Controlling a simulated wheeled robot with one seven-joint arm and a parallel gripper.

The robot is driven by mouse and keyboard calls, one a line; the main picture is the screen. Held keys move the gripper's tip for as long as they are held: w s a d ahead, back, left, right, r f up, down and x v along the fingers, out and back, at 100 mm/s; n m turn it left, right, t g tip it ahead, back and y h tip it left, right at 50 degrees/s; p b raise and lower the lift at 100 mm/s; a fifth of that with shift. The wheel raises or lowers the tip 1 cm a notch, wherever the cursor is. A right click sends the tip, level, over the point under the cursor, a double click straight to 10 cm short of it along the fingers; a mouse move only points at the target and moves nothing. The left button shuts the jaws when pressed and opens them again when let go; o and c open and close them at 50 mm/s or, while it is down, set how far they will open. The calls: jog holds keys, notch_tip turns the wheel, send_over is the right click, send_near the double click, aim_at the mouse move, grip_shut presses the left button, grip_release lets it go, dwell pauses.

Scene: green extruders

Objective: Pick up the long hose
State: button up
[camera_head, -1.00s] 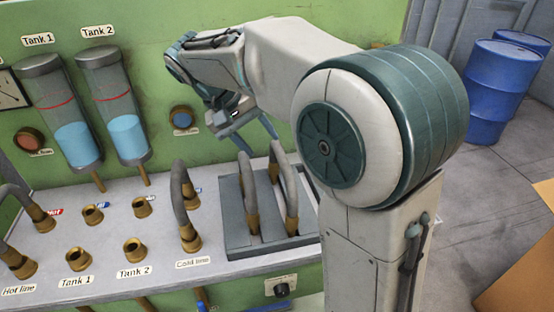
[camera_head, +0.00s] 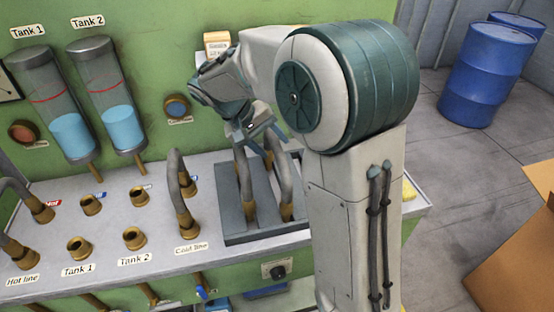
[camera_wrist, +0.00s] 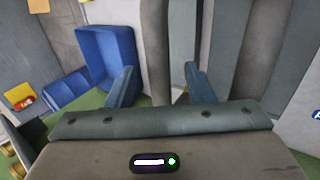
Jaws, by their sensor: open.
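Two grey hoses with brass ends stand in a dark grey tray (camera_head: 262,235) on the bench; one is the left hose (camera_head: 242,180), the other the right hose (camera_head: 285,185). Which is the longer is hard to tell. My gripper (camera_head: 262,142) is open just above and behind their tops, partly covering the right one. In the wrist view its fingers (camera_wrist: 163,90) are apart, and a grey-brown upright shape, likely a hose (camera_wrist: 155,50), shows between them; contact cannot be made out. Another grey hose (camera_head: 175,175) rises from the cold line fitting.
Brass fittings (camera_head: 135,238) and a hot line hose (camera_head: 20,190) are on the left of the bench. Two tanks (camera_head: 105,100) hang on the green wall. Blue barrels (camera_head: 485,75) and a cardboard box (camera_head: 520,250) stand on the right floor. A blue bin (camera_wrist: 105,55) shows in the wrist view.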

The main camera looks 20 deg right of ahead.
aim_at(274, 145)
jog(key=x, duration=0.3)
jog(key=shift+w+d, duration=0.1)
grip_shut()
